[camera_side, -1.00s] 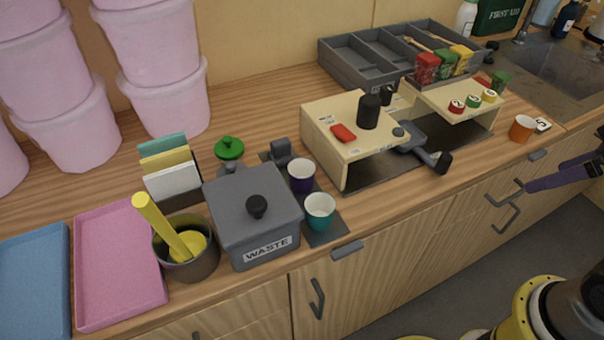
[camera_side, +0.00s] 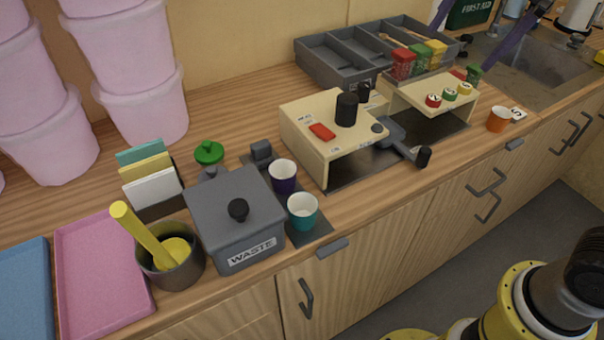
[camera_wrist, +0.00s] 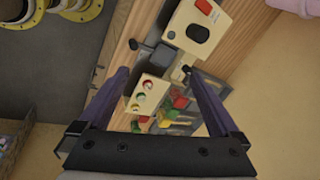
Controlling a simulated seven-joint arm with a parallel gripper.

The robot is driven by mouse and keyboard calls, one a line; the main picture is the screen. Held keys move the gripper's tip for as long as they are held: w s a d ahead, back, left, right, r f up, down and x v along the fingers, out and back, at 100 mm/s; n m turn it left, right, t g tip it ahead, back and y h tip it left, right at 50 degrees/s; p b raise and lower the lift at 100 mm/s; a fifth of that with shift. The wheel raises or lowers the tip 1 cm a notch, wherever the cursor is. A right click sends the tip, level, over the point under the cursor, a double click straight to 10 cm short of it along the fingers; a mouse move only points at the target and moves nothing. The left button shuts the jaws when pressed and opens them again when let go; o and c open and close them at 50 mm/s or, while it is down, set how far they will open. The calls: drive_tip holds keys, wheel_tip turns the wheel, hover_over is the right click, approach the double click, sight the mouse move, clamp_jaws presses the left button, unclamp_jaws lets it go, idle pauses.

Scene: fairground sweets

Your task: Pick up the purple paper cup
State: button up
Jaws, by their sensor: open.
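The purple paper cup (camera_side: 284,185) stands upright in the side view, on a dark mat just right of the grey waste bin. Its white inside shows at the open top. A teal cup (camera_side: 302,215) stands close in front of it. My gripper (camera_wrist: 155,75) is open and empty in the wrist view, its two purple fingers spread wide. In the side view its fingers show at the top right, over the far end of the counter, well away from the purple cup. I cannot make out the purple cup in the wrist view.
The lidded waste bin (camera_side: 235,213) crowds the cup's left side. A cream machine (camera_side: 320,135) with a black knob stands to its right. An orange cup (camera_side: 498,122) is farther right. A grey divided tray (camera_side: 335,72) lies behind. The dark mat (camera_side: 318,234) reaches the counter's front.

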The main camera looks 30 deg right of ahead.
drive_tip(key=w+a+f+m+g, duration=0.2)
drive_tip(key=w+a, duration=0.6)
drive_tip(key=w, duration=0.1)
drive_tip(key=n+g, duration=0.2)
hover_over(283, 168)
wheel_tip(283, 168, down, 12)
drive_tip(key=shift+h, duration=0.4)
drive_tip(key=f, duration=0.7)
drive_tip(key=shift+w+d+f, duration=0.2)
drive_tip(key=shift+d+f, duration=0.05)
drive_tip(key=shift+f, duration=0.1)
drive_tip(key=shift+s+a+f, duration=0.15)
drive_tip(key=shift+f, duration=1.3)
drive_tip(key=shift+s+a+f, duration=0.1)
drive_tip(key=shift+f, duration=1.3)
drive_tip(key=c, duration=1.4)
drive_tip(key=shift+o, duration=0.2)
drive_tip(key=shift+r, duration=0.1)
